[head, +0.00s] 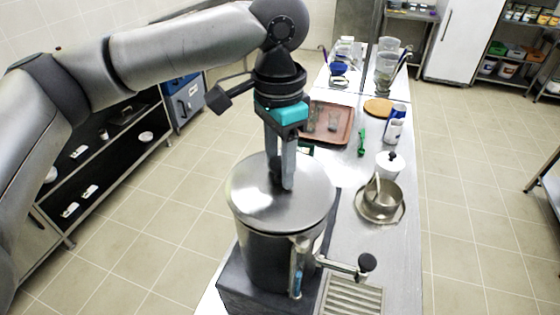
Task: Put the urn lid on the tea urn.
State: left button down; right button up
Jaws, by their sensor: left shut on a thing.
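The urn lid (306,208) is a round, shiny metal disc with a dark knob. My left gripper (281,180) points down from above and is shut on the lid's knob, which its fingers partly hide. The tea urn (266,262) is a metal cylinder with a tap and a black tap handle at its front right. The lid lies directly over the urn's mouth and hides it. I cannot tell whether the lid touches the rim or hovers just above it. My right gripper is not in view.
The urn stands on a dark base (250,295) on a steel counter. A drip grate (353,298) lies under the tap. To the right are a steel pot (384,200) on a saucer and a white sugar pot (388,165). A brown tray (330,122) lies behind.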

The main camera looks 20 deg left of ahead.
pick_arm(q)
jog(key=shift+f, duration=0.35)
dwell(0.3)
jog(key=shift+c, duration=1.5)
grip_release()
